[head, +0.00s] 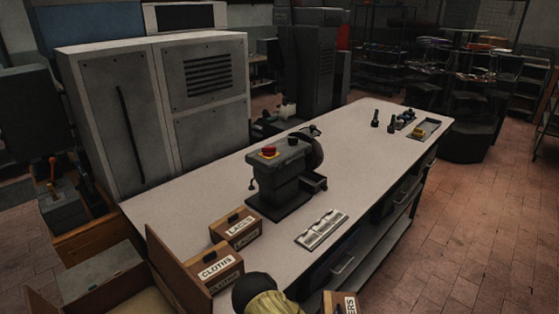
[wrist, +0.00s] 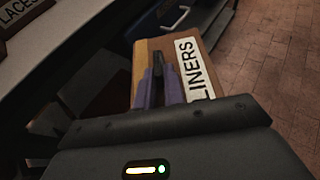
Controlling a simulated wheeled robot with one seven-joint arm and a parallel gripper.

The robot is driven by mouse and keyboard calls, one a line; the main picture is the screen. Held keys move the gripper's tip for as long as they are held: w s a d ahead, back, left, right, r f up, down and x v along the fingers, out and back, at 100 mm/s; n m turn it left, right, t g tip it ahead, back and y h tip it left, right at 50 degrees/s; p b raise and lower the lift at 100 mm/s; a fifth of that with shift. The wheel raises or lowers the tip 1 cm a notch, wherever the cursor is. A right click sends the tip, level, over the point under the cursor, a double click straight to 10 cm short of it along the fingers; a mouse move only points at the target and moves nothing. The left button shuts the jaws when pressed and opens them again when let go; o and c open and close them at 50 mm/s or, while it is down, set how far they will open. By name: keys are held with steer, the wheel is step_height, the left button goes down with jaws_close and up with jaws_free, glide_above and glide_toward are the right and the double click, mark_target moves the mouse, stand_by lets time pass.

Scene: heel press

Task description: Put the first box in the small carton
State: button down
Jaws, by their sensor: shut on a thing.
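A wooden box labelled LINERS (wrist: 205,75) is in my gripper (wrist: 158,78), whose two fingers are shut on the dark handle at its top. The box hangs tilted in the wrist view, beyond the table's edge, over the floor side.
Boxes labelled LACES (head: 236,228) and CLOTHS (head: 216,268) stand on the near end of the white table (head: 180,195). A press (head: 280,172) and a metal tray (head: 321,229) are mid-table. Grey cabinets (head: 160,110) stand behind. The brick floor at right looks clear.

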steer(key=w+r+m+h, duration=0.1)
steer(key=w+r+h, duration=0.1)
steer(key=r, duration=0.5)
steer(key=w+r+m+h, duration=0.2)
steer(key=w+r, duration=0.2)
steer(key=r, duration=0.3)
steer(key=shift+w+g, duration=0.3)
steer(key=shift+r, duration=0.1)
